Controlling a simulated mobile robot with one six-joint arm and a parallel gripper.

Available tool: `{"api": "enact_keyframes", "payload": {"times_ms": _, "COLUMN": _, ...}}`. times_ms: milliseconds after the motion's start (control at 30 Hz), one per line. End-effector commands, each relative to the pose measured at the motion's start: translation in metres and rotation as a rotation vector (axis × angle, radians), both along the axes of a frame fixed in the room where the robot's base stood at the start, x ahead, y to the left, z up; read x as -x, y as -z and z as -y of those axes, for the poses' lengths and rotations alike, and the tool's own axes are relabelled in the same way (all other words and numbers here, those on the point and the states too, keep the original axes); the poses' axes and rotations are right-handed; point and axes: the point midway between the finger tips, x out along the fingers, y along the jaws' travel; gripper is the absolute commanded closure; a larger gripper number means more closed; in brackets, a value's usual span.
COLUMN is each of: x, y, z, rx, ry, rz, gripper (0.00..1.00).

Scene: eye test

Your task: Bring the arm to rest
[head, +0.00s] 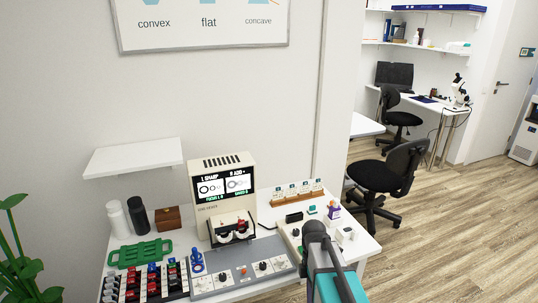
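Part of my own arm, dark grey with a teal panel, rises from the bottom edge right of centre in the head view. Its rounded grey end overlaps the front right part of the white table (230,296). My gripper and its fingertips do not show in this view, so I cannot see whether it holds anything. The arm hides part of the beige tray (285,231) and the table edge behind it.
A beige device (202,190) with a lit screen stands on the table. A grey control panel (206,284), a green rack (141,253), white bottle (118,220) and dark bottle (138,216) are near it. A white shelf (135,157) is above. Open floor (450,220) lies right, past black chairs (385,175).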

Motion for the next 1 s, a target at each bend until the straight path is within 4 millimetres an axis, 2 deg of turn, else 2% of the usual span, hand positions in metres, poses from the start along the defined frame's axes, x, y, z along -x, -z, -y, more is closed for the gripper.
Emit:
{"api": "enact_keyframes", "payload": {"times_ms": 100, "x": 0.019, "y": 0.027, "z": 0.004, "rx": 0.013, "ry": 0.032, "rz": -0.036, "gripper": 0.6}}
{"api": "enact_keyframes", "payload": {"times_ms": 500, "x": 0.083, "y": 0.106, "z": 0.014, "rx": 0.084, "ry": 0.183, "rz": -0.134, "gripper": 0.6}}
{"api": "enact_keyframes", "payload": {"times_ms": 1000, "x": 0.181, "y": 0.192, "z": 0.024, "rx": 0.238, "ry": 0.46, "rz": -0.225, "gripper": 0.6}}
